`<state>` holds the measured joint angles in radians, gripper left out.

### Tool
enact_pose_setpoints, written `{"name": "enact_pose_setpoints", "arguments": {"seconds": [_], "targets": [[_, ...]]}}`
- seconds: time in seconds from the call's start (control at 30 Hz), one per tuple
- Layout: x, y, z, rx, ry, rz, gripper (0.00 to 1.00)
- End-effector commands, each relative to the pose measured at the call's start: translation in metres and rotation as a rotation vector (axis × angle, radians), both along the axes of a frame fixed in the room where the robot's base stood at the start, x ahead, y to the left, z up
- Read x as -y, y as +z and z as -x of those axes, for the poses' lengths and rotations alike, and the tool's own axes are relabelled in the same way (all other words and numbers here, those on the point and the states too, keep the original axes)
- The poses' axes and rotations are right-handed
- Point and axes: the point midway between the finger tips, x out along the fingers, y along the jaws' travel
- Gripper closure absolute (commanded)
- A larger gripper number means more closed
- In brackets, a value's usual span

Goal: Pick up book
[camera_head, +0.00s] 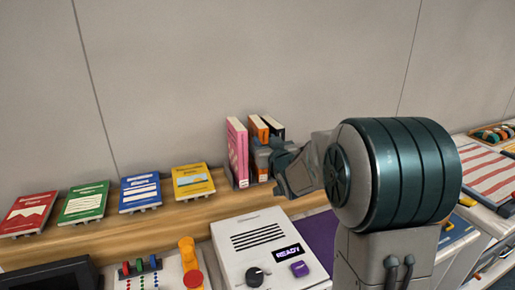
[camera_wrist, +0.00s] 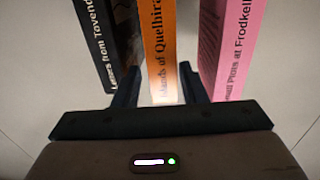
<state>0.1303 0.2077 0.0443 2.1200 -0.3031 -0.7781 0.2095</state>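Three books stand upright side by side on the wooden shelf: a pink book (camera_head: 238,155), an orange book (camera_head: 258,125) and a black book (camera_head: 275,125). In the wrist view the black book (camera_wrist: 100,45) is left, the orange book (camera_wrist: 161,45) is in the middle and the pink book (camera_wrist: 230,40) is right. My gripper (camera_wrist: 160,78) is open, its fingers on either side of the orange book's spine, with narrow gaps visible. In the head view my gripper (camera_head: 275,155) is in front of the orange and black books and hides their lower parts.
Red, green, blue and yellow booklets (camera_head: 194,181) lean on the wooden shelf (camera_head: 160,210) to the left. A white machine marked READY (camera_head: 255,245) stands below. The grey wall (camera_head: 160,80) is close behind the books.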

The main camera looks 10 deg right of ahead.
Motion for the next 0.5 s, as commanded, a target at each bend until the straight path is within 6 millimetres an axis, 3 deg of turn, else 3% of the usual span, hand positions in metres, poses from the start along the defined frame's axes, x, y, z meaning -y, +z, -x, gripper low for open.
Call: {"name": "enact_pose_setpoints", "arguments": {"seconds": [0.3,0.5], "targets": [[-0.008,0.000,-0.039,-0.001,0.001,-0.001,0.62],[-0.009,-0.001,-0.047,0.000,0.000,0.000,0.62]]}}
